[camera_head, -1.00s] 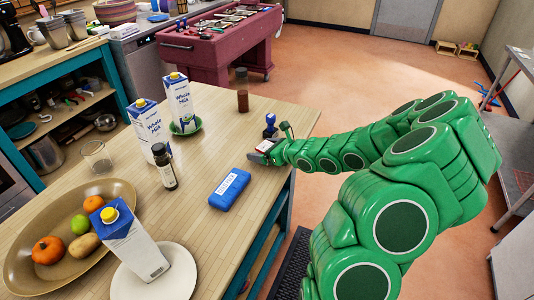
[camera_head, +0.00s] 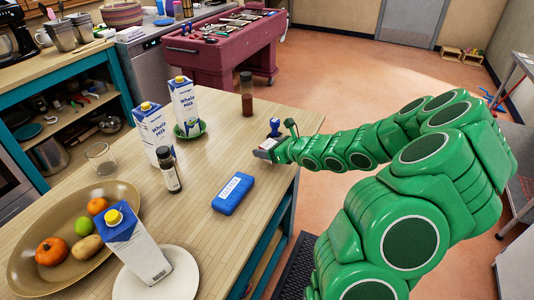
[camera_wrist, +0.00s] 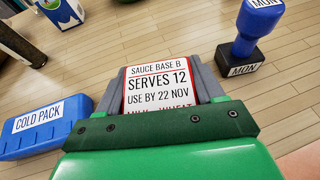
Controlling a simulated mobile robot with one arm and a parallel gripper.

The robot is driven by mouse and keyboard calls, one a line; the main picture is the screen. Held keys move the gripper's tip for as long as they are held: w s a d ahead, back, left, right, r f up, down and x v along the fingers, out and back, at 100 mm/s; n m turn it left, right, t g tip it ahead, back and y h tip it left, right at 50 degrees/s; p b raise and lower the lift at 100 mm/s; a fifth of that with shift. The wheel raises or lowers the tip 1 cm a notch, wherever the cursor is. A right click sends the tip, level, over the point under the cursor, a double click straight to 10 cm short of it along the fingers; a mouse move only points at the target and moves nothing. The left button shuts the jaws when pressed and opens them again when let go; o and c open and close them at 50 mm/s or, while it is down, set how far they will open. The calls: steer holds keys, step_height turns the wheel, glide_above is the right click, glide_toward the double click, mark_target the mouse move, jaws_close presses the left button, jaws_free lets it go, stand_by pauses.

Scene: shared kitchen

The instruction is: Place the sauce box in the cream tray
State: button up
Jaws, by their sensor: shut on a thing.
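The sauce box (camera_wrist: 158,88) has a white label with red lines reading "SAUCE BASE B". It sits between the two grey fingers of my gripper (camera_wrist: 160,92), which is shut on it. In the head view my gripper (camera_head: 264,154) is over the wooden table's right edge, with the box (camera_head: 268,145) small and partly hidden. I cannot tell whether the box touches the table. I see no cream tray in either view.
A blue stamp (camera_head: 275,127) stands just beyond my gripper. A blue cold pack (camera_head: 233,193) lies to its left. Milk cartons (camera_head: 183,103), a dark bottle (camera_head: 169,172), a brown fruit bowl (camera_head: 25,277) and a white plate (camera_head: 190,283) occupy the table's left and near parts.

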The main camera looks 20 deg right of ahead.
mark_target(267, 143)
step_height(267, 143, up, 7)
steer(key=shift+r, duration=0.15)
